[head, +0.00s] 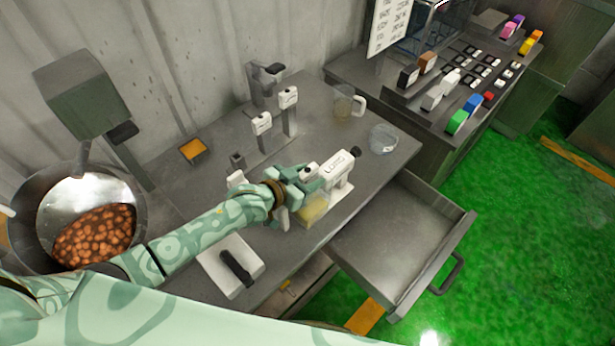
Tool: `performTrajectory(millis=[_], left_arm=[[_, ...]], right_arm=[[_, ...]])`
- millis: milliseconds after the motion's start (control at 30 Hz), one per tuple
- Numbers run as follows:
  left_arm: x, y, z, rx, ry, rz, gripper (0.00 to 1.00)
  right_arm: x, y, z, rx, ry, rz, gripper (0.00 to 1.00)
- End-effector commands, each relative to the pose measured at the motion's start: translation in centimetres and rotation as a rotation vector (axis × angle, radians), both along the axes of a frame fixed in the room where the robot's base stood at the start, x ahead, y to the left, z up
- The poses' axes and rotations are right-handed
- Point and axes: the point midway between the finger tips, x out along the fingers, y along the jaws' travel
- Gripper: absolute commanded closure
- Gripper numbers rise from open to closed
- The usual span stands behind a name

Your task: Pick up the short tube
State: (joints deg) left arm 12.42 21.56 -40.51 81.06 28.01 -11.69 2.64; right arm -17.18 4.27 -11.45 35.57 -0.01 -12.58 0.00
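My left gripper (308,178) is over the middle of the grey table, beside a white device (339,168) with a black knob. A small white piece with a dark mark shows among its green fingers; whether they grip it is unclear. Behind the gripper, two upright grey posts with white labelled tops stand on the table: a shorter one (262,124) and a taller one (289,98). I cannot tell for sure which thing is the short tube. A container with yellow contents (313,208) is just below the gripper. My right gripper is not in view.
A glass mug (344,105) and a glass dish (383,139) stand at the table's right. An open drawer (400,240) juts out at the front right. A white tray (215,264) with a black handle lies at the front. A metal drum (65,190) with brown pieces is left.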

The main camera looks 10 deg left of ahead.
Motion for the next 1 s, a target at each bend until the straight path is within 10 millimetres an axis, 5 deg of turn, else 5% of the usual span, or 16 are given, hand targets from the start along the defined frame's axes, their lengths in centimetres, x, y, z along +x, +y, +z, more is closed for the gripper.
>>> performTrajectory(millis=[33, 167, 500, 867, 1000], left_arm=[[0.0, 0.0, 0.0, 0.0, 0.0, 0.0, 0.66], [0.0, 0.0, 0.0, 0.0, 0.0, 0.0, 1.0], [0.0, 0.0, 0.5, 0.001, -0.001, 0.0, 1.0], [0.0, 0.0, 7.8, 0.0, -0.004, 0.0, 1.0], [-0.2, -0.1, 9.0, 0.001, 0.002, 0.009, 1.0]], right_arm=[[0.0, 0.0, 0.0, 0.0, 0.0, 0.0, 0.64], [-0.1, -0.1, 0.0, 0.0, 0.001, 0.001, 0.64], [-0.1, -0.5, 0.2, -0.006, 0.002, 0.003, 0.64], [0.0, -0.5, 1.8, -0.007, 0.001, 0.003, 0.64], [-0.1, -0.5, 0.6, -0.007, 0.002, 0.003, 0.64]])
